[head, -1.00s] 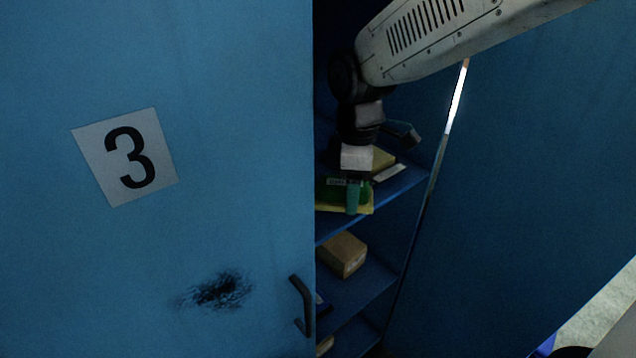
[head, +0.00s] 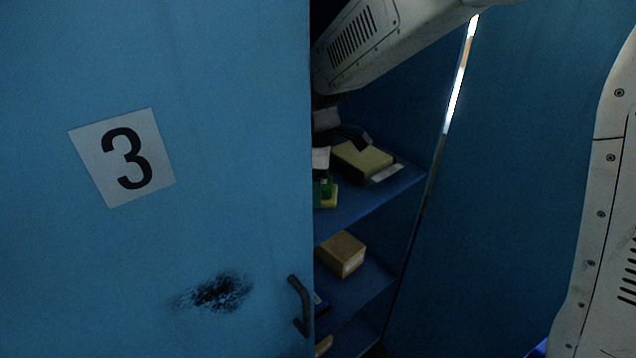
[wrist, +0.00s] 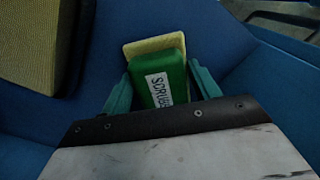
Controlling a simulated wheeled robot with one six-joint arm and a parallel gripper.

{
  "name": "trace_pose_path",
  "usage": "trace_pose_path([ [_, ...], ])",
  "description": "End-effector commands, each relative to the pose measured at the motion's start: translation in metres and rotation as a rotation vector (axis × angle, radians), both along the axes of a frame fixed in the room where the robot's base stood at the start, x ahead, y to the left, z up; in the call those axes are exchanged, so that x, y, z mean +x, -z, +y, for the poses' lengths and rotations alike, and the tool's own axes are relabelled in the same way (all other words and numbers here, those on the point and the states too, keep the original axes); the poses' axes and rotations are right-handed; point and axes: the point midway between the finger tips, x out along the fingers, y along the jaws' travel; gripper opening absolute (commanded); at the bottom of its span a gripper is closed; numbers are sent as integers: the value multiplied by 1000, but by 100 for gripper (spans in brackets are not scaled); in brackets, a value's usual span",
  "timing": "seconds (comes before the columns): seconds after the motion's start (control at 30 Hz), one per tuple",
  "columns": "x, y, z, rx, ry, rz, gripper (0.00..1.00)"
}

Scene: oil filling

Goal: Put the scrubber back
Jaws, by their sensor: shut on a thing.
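The scrubber (wrist: 160,83) is a green block with a white label and a yellow pad. In the wrist view it sits between the two teal fingers of my gripper (wrist: 160,92), which is shut on it. In the head view only a small green and yellow part of the scrubber (head: 328,192) shows at the edge of the cabinet door, over the upper blue shelf (head: 360,203). My gripper is mostly hidden behind the door there. I cannot tell whether the scrubber touches the shelf.
The blue door marked 3 (head: 220,150) covers the cabinet's left part. A yellow box (head: 362,158) lies on the upper shelf, right of the scrubber. A cardboard box (head: 341,254) is on the shelf below. Free shelf surface shows in front of the yellow box.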

Motion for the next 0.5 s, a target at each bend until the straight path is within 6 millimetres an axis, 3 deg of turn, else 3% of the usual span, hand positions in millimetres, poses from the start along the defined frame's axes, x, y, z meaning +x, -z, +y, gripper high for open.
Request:
trace_pose_path([
  [0.07, 0, 1, 0, 0, 0, 0, 40],
  [0.1, 0, 2, 0, 0, 0, 0, 67],
  [0.17, 0, 1, 0, 0, 0, 0, 83],
  [0.5, 0, -2, 0, 1, 0, -1, 83],
])
